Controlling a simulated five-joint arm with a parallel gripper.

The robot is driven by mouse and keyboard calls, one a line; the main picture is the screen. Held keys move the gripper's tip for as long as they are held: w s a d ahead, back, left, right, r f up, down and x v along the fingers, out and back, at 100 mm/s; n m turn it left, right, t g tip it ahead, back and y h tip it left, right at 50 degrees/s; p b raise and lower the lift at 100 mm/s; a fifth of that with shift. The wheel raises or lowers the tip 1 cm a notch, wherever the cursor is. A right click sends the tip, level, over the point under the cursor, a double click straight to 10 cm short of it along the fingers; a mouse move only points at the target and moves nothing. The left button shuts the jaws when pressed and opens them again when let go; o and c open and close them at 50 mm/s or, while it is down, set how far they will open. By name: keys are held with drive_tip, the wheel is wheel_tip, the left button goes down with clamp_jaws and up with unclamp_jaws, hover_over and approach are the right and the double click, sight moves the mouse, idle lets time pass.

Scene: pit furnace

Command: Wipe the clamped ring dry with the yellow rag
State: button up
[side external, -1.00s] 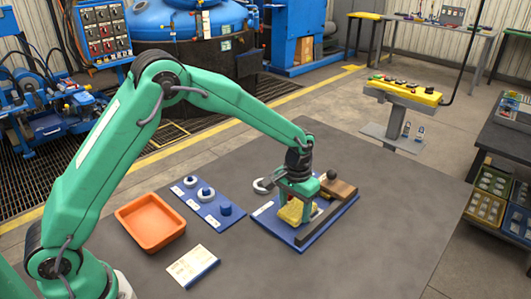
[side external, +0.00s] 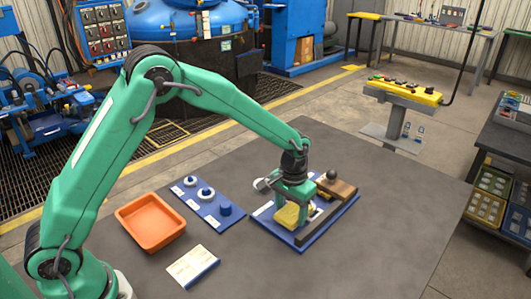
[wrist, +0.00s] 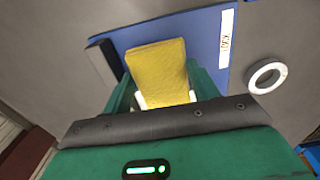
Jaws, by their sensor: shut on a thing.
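My gripper (side external: 293,203) is shut on the yellow rag (side external: 288,215), low over the blue board (side external: 262,216) at the right of the table. In the wrist view the rag (wrist: 158,70) sits between my two green fingers, with small white patches at its lower corners. I cannot tell whether these are part of a ring or of my fingers. A pale ring (wrist: 266,76) lies flat to the right of the board in the wrist view. In the side view a pale ring (side external: 261,184) shows behind my gripper, partly hidden. I see no clamp on it.
A dark bar (side external: 322,224) and a brown block with a dark knob (side external: 337,188) stand on the blue board. A blue peg board (side external: 213,208), an orange tray (side external: 150,222) and a white card (side external: 192,266) lie to the left. The table's front right is clear.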

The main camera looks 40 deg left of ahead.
drive_tip(key=shift+f, duration=0.15)
drive_tip(key=shift+w, duration=0.75)
idle(0.5)
drive_tip(key=shift+s, duration=0.75)
drive_tip(key=shift+w, duration=0.1)
idle(0.4)
drive_tip(key=shift+w, duration=0.75)
drive_tip(key=shift+s, duration=0.7)
idle(1.0)
drive_tip(key=shift+w, duration=0.35)
drive_tip(key=shift+w, duration=0.45)
